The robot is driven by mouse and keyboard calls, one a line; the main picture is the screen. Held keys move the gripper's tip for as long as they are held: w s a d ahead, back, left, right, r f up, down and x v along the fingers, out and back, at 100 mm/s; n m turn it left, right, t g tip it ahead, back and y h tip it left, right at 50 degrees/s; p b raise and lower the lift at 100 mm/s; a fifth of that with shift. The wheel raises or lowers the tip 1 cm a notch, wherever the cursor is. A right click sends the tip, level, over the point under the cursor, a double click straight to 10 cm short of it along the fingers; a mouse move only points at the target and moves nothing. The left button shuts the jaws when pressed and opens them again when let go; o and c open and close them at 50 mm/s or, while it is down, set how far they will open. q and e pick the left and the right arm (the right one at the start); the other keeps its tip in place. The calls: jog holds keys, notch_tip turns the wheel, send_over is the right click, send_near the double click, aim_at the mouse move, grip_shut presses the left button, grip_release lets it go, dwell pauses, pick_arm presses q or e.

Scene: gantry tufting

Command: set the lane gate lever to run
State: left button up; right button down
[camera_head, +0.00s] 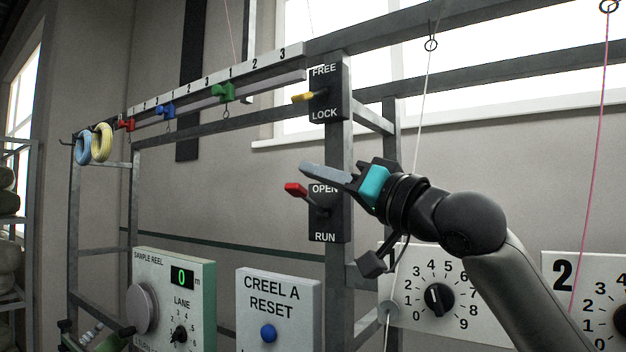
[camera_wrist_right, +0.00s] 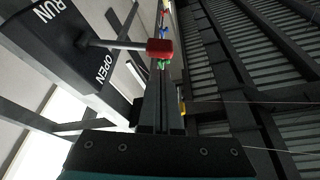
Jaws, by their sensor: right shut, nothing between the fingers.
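The lane gate lever has a red handle (camera_head: 295,189) on a dark plate (camera_head: 327,222) marked OPEN above and RUN below. The handle points out to the left and tilts up, toward OPEN. My right gripper (camera_head: 306,169) is shut and empty, with its fingers just above the red handle. In the right wrist view the red handle (camera_wrist_right: 160,47) lies across the line of the fingers, and the plate (camera_wrist_right: 62,45) is to its left. I cannot tell whether the fingers touch the handle. My left gripper is not in view.
A yellow lever (camera_head: 303,97) on a FREE/LOCK plate (camera_head: 325,113) is above on the same grey post. A CREEL A RESET box (camera_head: 290,325) and a sample reel panel (camera_head: 200,262) stand below. A numbered dial (camera_head: 437,299) is at the right, behind my arm.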

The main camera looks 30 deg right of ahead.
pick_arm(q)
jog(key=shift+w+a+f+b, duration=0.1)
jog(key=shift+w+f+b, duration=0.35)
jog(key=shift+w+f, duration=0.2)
pick_arm(e)
jog(key=shift+w+a+f, duration=0.2)
jog(key=shift+a+f, duration=0.05)
jog(key=shift+f, duration=0.35)
